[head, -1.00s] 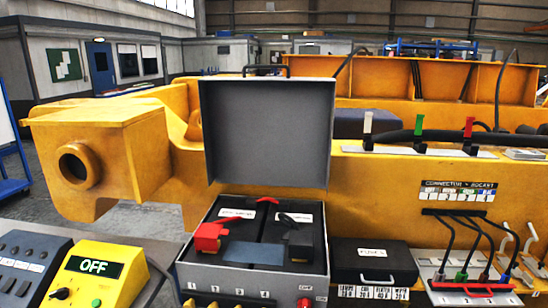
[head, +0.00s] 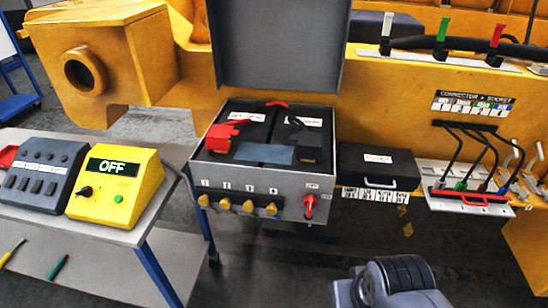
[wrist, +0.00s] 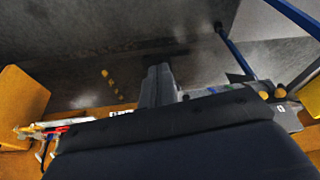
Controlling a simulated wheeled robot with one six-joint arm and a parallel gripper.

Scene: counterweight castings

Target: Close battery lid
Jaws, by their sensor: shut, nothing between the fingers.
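The grey battery lid (head: 280,45) stands raised and upright behind the open battery box (head: 212,180); its top is cut off by the head view. Inside the box are dark batteries, a red terminal cover (head: 222,136), a dark terminal cover (head: 305,140) and white labels. The lid cannot be made out in the wrist view. My gripper (wrist: 158,84) shows in the wrist view as narrow closed fingers, empty, above the floor and apart from the lid. In the head view part of my grey arm shows at the bottom right, in front of the box.
Yellow knobs (head: 248,207) and a red switch (head: 309,205) line the box front. A black case (head: 376,166) and a cable panel (head: 470,196) sit to its right. A table (head: 105,225) with a yellow OFF control box (head: 118,185) stands left. Open floor lies in front.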

